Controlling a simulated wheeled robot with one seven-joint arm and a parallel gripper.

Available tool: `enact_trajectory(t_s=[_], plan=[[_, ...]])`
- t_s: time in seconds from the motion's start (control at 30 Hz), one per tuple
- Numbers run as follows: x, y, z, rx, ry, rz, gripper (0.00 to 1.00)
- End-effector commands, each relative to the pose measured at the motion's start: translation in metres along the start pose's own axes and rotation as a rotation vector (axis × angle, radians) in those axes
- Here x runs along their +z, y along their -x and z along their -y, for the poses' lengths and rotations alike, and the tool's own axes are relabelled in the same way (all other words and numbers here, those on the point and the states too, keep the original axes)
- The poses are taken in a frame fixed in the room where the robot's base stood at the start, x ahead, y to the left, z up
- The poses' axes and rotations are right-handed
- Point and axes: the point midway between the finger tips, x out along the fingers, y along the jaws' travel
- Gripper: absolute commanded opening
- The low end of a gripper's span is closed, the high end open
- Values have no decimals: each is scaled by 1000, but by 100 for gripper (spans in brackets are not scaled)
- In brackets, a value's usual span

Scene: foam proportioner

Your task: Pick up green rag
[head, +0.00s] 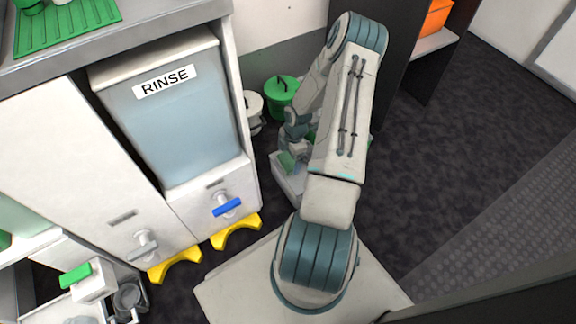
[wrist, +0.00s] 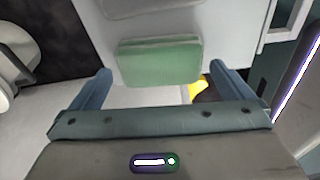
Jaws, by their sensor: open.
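The green rag (wrist: 160,62) shows in the wrist view as a folded, pale green pad against a white surface, just ahead of my gripper. My gripper (wrist: 159,72) is open, with one blue-grey finger to each side of the rag and a gap at both sides. I cannot tell how deep the rag sits between the fingers. In the head view the green rag (head: 287,161) shows at a low white container (head: 287,183). My gripper is there too, largely hidden behind my arm.
A cabinet with a RINSE tank (head: 180,115) and a blue-handled tap (head: 227,207) stands on the left. A green lidded bucket (head: 281,92) and a white one (head: 253,108) stand behind the container. Yellow feet (head: 236,231) stick out below the cabinet. Dark floor on the right is clear.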

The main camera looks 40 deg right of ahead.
Motion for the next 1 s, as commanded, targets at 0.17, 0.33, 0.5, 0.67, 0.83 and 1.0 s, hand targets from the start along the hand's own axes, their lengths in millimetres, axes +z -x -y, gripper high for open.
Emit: enact_trajectory(t_s=[0.17, 0.33, 0.5, 0.67, 0.83, 1.0], plan=[[-1, -14, 0, -2, 1, 0, 100], [-1, -13, 0, -2, 1, 0, 94], [-1, -13, 0, -1, 1, 0, 62], [-1, -13, 0, -1, 1, 0, 62], [-2, -2, 0, 0, 0, 0, 62], [-7, 32, 0, 0, 0, 0, 62]])
